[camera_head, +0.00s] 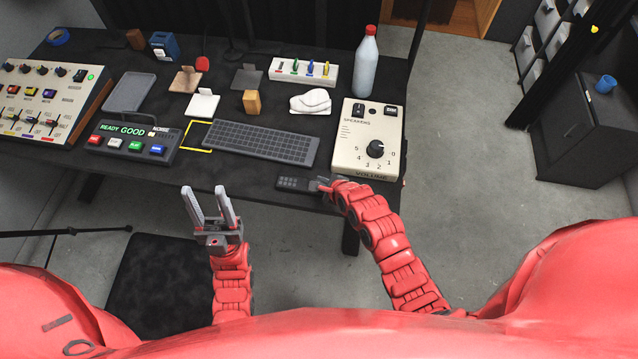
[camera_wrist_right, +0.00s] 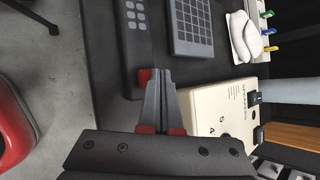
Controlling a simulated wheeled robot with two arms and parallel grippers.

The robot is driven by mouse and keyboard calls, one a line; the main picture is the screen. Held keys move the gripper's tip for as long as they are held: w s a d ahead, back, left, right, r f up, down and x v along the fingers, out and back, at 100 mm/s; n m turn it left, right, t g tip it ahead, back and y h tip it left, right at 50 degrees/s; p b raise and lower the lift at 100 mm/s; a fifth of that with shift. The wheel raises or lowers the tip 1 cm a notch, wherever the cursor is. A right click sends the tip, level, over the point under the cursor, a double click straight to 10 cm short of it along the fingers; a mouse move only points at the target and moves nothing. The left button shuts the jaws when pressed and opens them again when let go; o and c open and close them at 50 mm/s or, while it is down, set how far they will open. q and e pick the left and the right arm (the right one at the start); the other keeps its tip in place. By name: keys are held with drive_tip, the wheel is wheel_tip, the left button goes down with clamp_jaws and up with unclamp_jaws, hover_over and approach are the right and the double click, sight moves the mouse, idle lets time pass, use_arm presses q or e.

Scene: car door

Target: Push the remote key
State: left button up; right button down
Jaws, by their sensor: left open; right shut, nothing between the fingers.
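The dark remote (camera_head: 292,184) lies flat at the front edge of the black table, below the keyboard. In the right wrist view the remote (camera_wrist_right: 135,28) shows rows of grey buttons and a red key (camera_wrist_right: 145,75) towards its near end. My right gripper (camera_head: 324,184) is shut and empty at the remote's right end. In the wrist view its fingertips (camera_wrist_right: 159,73) are right beside the red key and partly overlap the remote; I cannot tell whether they touch. My left gripper (camera_head: 205,190) is open and empty, in front of the table edge.
The beige speaker volume box (camera_head: 368,137) stands just right of my right gripper. The grey keyboard (camera_head: 262,142) lies behind the remote. A bottle (camera_head: 366,65) stands behind the box. A button panel (camera_head: 128,135) is at the left.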

drive_tip(key=shift+f, duration=0.15)
drive_tip(key=shift+f, duration=0.2)
drive_tip(key=shift+r+p, duration=0.4)
drive_tip(key=shift+p, duration=0.15)
wheel_tip(320, 180, up, 6)
drive_tip(key=p, duration=0.5)
idle(0.4)
